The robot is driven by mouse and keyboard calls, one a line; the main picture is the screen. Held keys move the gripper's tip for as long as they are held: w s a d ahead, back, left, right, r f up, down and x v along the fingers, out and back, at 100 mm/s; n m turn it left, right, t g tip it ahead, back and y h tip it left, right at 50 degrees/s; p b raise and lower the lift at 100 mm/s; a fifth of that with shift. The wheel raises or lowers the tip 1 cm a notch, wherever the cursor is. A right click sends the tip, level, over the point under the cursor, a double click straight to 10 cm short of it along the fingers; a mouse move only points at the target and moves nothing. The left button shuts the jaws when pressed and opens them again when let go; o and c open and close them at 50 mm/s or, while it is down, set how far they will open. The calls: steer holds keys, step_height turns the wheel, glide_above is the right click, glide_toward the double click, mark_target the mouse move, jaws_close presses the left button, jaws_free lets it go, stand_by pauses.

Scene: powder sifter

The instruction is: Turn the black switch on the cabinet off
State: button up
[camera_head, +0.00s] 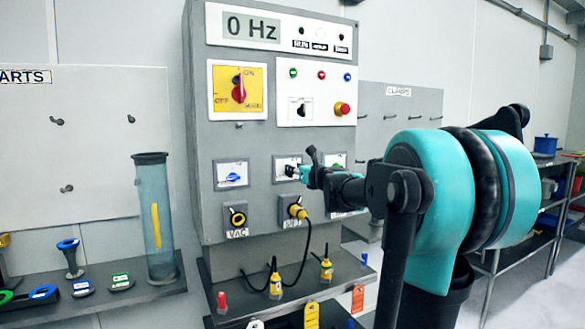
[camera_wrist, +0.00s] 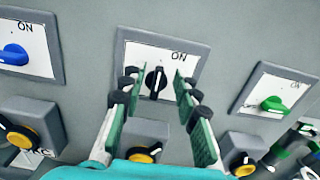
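The black switch (camera_wrist: 155,82) sits on a white plate marked ON, in the middle of a row of three switches on the grey cabinet. In the wrist view its handle stands nearly upright, with the ON label above and to its right. My gripper (camera_wrist: 156,76) is open, with one finger on each side of the switch and a gap to the handle on both sides. In the head view, my gripper (camera_head: 304,170) is close in front of the middle plate (camera_head: 281,163) and partly hides the switch.
A blue switch (camera_head: 232,177) is to the left and a green switch (camera_wrist: 275,104) to the right. Sockets sit below, one with a yellow plug (camera_head: 298,211) and cable. Another black knob (camera_head: 302,108) and a red main switch (camera_head: 238,88) are higher up. The display (camera_head: 251,27) reads 0 Hz.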

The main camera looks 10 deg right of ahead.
steer(key=shift+x, duration=1.25)
jaws_close()
